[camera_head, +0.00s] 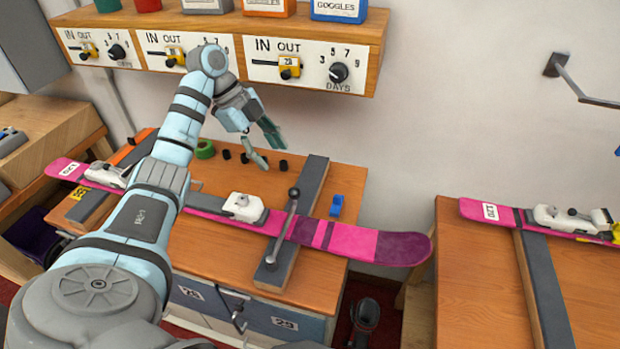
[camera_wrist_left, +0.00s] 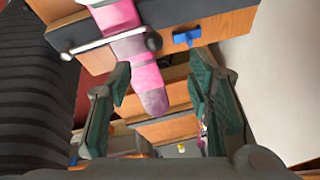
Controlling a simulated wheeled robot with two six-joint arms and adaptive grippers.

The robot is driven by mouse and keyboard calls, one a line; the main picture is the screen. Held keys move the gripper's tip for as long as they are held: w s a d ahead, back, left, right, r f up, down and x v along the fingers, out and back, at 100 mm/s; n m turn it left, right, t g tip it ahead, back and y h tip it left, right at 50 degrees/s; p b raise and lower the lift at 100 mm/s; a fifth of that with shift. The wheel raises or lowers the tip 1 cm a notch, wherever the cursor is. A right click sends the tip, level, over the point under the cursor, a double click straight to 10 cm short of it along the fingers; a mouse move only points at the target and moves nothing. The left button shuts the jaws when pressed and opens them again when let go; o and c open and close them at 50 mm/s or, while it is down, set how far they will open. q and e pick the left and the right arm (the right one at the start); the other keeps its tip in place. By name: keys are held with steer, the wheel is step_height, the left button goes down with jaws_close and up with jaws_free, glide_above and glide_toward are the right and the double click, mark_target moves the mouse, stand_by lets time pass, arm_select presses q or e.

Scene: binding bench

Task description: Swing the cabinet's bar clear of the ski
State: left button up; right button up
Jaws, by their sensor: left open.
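The pink ski (camera_head: 400,248) lies across the top of the wooden cabinet (camera_head: 225,250), its tip past the right edge. The metal bar (camera_head: 284,228) crosses over the ski, with a dark ball knob at its far end and a pivot on the grey-topped block at the near side. My left gripper (camera_head: 268,148) is open and empty, above and behind the ski, to the left of the knob and apart from it. In the left wrist view, the bar (camera_wrist_left: 100,43) crosses the ski (camera_wrist_left: 145,75) ahead of the open jaws (camera_wrist_left: 162,78). My right gripper is out of view.
A shelf (camera_head: 200,40) with sliders, dials and boxes is behind my left arm. A blue clip (camera_head: 337,205), green tape roll (camera_head: 205,149) and several black pieces lie on the cabinet. A second bench (camera_head: 480,280) with another ski stands right, past a gap.

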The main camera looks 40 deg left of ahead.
arm_select(q)
steer(key=b, duration=0.3)
glide_toward(293, 188)
step_height(293, 188, down, 3)
steer(key=d+f, duration=0.2)
steer(key=f, duration=0.1)
steer(key=shift+w+d+f, duration=0.2)
steer(key=shift+w+d, duration=0.05)
steer(key=x, duration=0.3)
steer(key=shift+w+f, duration=0.35)
steer(key=shift+w, duration=0.1)
steer(key=shift+w+d+f, duration=0.1)
steer(key=shift+w+f, duration=0.05)
steer(key=shift+f, duration=0.3)
steer(key=shift+s+r, duration=0.15)
steer(key=shift+s, duration=0.1)
jaws_close()
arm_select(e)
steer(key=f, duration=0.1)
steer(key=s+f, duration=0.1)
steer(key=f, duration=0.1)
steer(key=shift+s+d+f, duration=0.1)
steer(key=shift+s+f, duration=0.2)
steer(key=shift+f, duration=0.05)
